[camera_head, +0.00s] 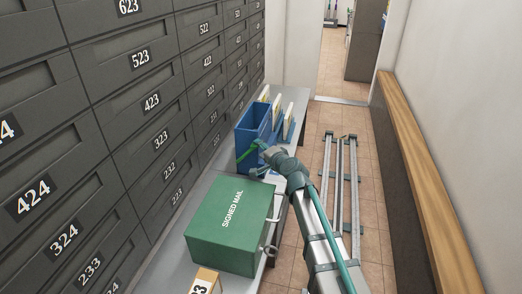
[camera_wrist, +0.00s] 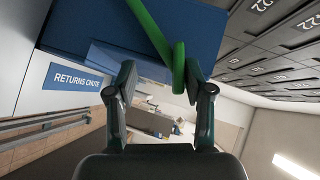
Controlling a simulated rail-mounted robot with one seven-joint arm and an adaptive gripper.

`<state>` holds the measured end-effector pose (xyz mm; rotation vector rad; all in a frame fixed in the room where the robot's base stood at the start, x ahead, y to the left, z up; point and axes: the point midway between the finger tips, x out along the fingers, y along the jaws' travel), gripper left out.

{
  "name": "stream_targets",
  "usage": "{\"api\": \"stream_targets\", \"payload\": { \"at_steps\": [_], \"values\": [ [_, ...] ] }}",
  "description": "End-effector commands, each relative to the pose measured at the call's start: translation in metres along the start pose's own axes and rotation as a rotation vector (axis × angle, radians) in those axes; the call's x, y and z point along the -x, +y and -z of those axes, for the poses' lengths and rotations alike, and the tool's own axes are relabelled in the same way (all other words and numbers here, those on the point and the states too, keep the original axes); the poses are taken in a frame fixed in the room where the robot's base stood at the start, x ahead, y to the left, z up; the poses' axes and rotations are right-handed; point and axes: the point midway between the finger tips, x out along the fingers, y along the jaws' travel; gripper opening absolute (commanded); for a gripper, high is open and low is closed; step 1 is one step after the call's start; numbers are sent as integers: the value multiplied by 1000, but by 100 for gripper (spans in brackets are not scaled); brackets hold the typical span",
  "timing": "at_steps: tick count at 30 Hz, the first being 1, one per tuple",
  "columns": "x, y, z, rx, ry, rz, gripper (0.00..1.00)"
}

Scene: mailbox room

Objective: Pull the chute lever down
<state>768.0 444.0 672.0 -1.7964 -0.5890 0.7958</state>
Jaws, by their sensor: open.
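The green chute lever (camera_head: 249,149) is a thin bar at the front of the blue returns chute box (camera_head: 243,139) on the shelf. In the wrist view the lever (camera_wrist: 152,28) runs down from the top edge and bends back in a loop close to the right fingertip. I cannot tell whether it touches that finger. My gripper (camera_wrist: 160,78) is open, with its two fingers apart in front of the blue box. In the head view my gripper (camera_head: 257,166) is at the box's near side, partly hidden by my wrist.
A green "SIGNED MAIL" box (camera_head: 232,223) stands on the grey shelf nearer to me. Numbered dark mailboxes (camera_head: 152,101) line the left wall. A wooden rail (camera_head: 424,185) runs along the right wall. A "RETURNS CHUTE" sign (camera_wrist: 77,77) shows in the wrist view.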

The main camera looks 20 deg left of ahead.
Motion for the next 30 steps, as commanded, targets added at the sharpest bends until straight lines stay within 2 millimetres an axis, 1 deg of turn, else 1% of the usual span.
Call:
{"api": "stream_targets", "payload": {
  "at_steps": [5,8,15,18,21,25,30],
  "values": [
    [18,0,-1,0,0,0,52],
    [33,1,-2,0,0,0,52],
    [80,0,-2,0,0,0,52],
    [97,0,-2,0,1,0,52],
    [110,1,-1,0,0,0,52],
    [117,0,-1,0,-1,0,52],
    [118,0,0,0,-1,0,52]
  ]
}}
